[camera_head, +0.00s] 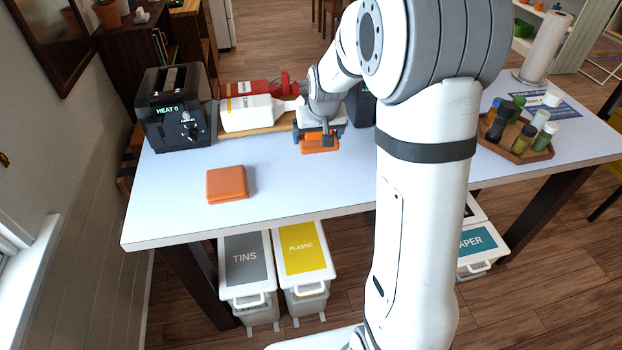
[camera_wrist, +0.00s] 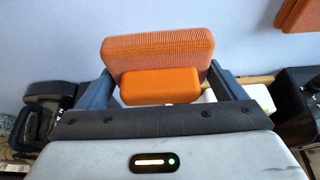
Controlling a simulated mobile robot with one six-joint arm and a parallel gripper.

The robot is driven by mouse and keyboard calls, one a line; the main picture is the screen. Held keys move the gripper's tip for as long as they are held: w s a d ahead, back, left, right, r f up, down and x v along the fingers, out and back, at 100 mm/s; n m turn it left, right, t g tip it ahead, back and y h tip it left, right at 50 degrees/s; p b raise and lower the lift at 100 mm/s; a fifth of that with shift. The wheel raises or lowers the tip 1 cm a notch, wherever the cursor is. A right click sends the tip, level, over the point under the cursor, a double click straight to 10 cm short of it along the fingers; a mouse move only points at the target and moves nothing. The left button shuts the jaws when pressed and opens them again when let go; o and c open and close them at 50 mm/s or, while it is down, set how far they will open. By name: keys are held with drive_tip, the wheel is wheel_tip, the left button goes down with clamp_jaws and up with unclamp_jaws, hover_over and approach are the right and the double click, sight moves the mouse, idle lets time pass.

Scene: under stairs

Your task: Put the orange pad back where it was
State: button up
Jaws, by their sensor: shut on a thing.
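My gripper (camera_head: 320,134) is shut on an orange pad (camera_head: 319,146), low over or at the table in front of a wooden board. In the wrist view, the pad's ribbed part (camera_wrist: 155,48) spans between the two fingers of my gripper (camera_wrist: 160,88), with a smooth orange block (camera_wrist: 160,87) on its near side. I cannot tell whether the pad touches the table. A second orange thing, a flat square piece (camera_head: 227,184), lies on the table to the left; its edge shows at the wrist view's upper right (camera_wrist: 299,14).
A black toaster (camera_head: 174,108) stands at the table's left. A white bottle (camera_head: 250,113) and a red bottle (camera_head: 250,88) lie beside it, near a wooden board (camera_head: 270,129). A tray (camera_head: 516,151) of small jars is at right. The table front (camera_head: 300,185) is clear.

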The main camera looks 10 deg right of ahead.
sight(321, 147)
wheel_tip(321, 147, down, 10)
drive_tip(key=shift+p, duration=0.8)
drive_tip(key=shift+f, duration=0.1)
drive_tip(key=o, duration=0.5)
drive_tip(key=shift+f, duration=0.1)
drive_tip(key=shift+o, duration=0.9)
drive_tip(key=shift+r, duration=0.25)
drive_tip(key=b+v, duration=0.1)
drive_tip(key=v, duration=1)
drive_tip(key=shift+s+r, duration=0.2)
drive_tip(key=shift+r, duration=0.15)
drive_tip(key=s+r, duration=0.4)
drive_tip(key=s, duration=0.8)
drive_tip(key=s+a+r+g, duration=0.1)
drive_tip(key=s+r, duration=0.2)
drive_tip(key=s, duration=0.9)
drive_tip(key=shift+s+a+r, duration=0.25)
drive_tip(key=shift+s+r, duration=0.1)
drive_tip(key=shift+s, duration=0.05)
